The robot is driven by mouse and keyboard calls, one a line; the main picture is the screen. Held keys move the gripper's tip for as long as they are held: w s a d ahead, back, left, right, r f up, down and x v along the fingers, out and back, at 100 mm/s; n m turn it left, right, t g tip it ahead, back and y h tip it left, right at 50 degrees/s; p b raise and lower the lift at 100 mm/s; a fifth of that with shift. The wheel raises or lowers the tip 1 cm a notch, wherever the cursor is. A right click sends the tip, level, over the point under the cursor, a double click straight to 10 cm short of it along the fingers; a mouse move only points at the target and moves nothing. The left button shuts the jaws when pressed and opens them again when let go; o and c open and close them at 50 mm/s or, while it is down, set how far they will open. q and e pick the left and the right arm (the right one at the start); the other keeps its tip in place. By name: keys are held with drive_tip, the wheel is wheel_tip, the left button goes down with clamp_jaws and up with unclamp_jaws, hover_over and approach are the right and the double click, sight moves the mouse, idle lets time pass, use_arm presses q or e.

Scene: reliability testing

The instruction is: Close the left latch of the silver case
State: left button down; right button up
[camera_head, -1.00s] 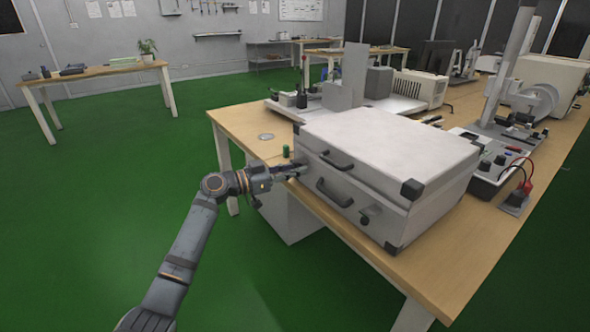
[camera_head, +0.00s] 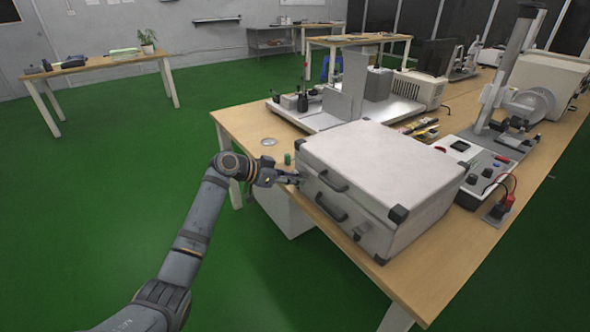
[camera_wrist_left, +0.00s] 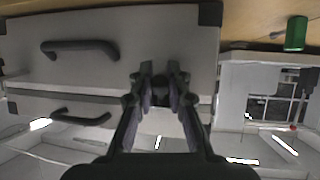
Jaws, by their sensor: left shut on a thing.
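The silver case (camera_head: 375,170) lies flat on the wooden workbench, with two dark handles and black corners on its front. My left gripper (camera_head: 297,179) is at the left end of that front. In the left wrist view, the fingers (camera_wrist_left: 159,68) are shut on the small dark left latch (camera_wrist_left: 160,87), close to the seam of the case (camera_wrist_left: 190,35). The fingers partly cover the latch, so I cannot tell if it is fastened. The right latch (camera_head: 361,230) shows near the front right corner. My right gripper is out of view.
The workbench (camera_head: 240,127) has a small green cylinder (camera_head: 287,159) beside the case. An instrument with red leads (camera_head: 480,165) stands to the right, and other equipment stands behind. The green floor to the left is open.

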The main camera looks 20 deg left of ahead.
sight(299, 171)
use_arm(q)
drive_tip(key=shift+r+g+y+p, duration=0.3)
drive_tip(key=shift+r+p, duration=0.45)
drive_tip(key=shift+p, duration=0.05)
drive_tip(key=g+y+p, duration=0.1)
drive_tip(key=p, duration=0.2)
drive_tip(key=r+g+y+p, duration=0.1)
drive_tip(key=p, duration=0.2)
drive_tip(key=g+y+p, duration=0.1)
drive_tip(key=p, duration=0.2)
drive_tip(key=shift+w+d+r+n+g, duration=0.2)
drive_tip(key=shift+w+d+n+g, duration=0.1)
drive_tip(key=shift+g, duration=0.1)
drive_tip(key=shift+g+y, duration=0.3)
drive_tip(key=shift+y, duration=0.1)
drive_tip(key=shift+w+d+g+y, duration=0.1)
drive_tip(key=shift+g+y, duration=0.2)
drive_tip(key=shift+g, duration=0.1)
drive_tip(key=shift+w+g+y+b, duration=0.1)
drive_tip(key=shift+g+y+b, duration=0.25)
drive_tip(key=shift+g+y, duration=0.2)
drive_tip(key=shift+w+d+r+g+y+b, duration=0.1)
drive_tip(key=shift+g+y+b, duration=0.15)
drive_tip(key=shift+g+b, duration=0.25)
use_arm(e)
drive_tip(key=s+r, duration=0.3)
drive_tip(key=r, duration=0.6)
use_arm(q)
drive_tip(key=shift+r, duration=0.1)
